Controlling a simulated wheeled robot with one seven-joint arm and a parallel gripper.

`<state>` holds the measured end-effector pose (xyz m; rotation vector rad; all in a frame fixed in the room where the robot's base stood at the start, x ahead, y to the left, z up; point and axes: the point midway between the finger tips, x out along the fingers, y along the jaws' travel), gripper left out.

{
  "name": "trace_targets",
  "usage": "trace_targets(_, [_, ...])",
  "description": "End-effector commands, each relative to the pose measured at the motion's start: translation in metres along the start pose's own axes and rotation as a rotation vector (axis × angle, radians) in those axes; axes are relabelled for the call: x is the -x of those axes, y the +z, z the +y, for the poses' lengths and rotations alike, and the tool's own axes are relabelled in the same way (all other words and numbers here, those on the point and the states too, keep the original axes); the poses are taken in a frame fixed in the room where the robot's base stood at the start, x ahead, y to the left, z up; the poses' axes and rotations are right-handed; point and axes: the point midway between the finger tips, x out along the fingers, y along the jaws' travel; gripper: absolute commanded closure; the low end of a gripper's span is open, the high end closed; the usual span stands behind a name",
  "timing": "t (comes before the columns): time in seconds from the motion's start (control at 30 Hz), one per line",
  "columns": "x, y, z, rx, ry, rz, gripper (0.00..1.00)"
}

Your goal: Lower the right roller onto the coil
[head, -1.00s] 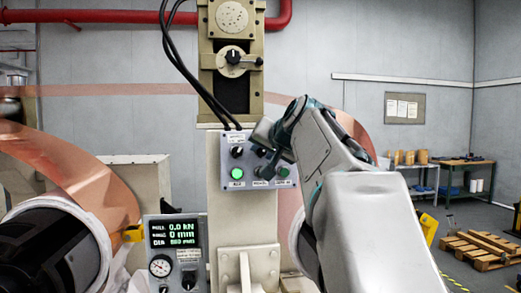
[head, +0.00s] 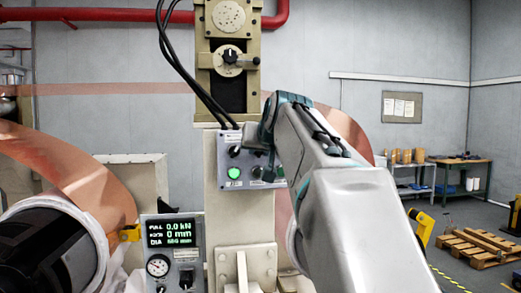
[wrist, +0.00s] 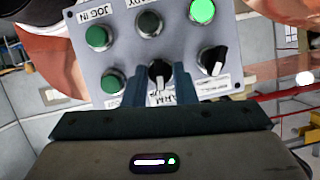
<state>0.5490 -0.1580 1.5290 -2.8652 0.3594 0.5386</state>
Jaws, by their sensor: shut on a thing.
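In the wrist view my gripper (wrist: 160,82) has its two fingers on either side of a black knob (wrist: 159,71) with a white pointer, shut on it. The knob sits on the grey control panel (wrist: 122,48); its label, partly covered by the fingers, seems to read "ARM". The panel also shows in the head view (head: 226,139), partly behind my arm. The copper of the right coil (head: 343,125) shows behind my arm. I cannot make out the right roller.
Beside the held knob are another black knob (wrist: 212,61), green buttons (wrist: 98,38) and a lit green lamp (wrist: 203,10). A display box (head: 171,231) reading 0.0 kN and 0 mm stands lower left. The left copper coil (head: 90,180) is at the left.

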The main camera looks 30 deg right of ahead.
Motion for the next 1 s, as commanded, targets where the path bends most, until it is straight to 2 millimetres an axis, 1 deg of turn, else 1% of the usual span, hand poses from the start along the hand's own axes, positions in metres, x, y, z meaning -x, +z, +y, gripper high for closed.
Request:
trace_targets(0.2, [-0.0003,0.0011,-0.0030,0.192,0.076,0.000,0.98])
trace_targets(0.5, [-0.0007,0.0020,-0.0043,0.427,0.175,0.002,0.98])
trace_targets(0.7, [-0.0009,0.0021,-0.0052,0.540,0.222,0.002,0.98])
trace_targets(1.0, [-0.0008,0.0019,-0.0057,0.627,0.258,0.002,0.98])
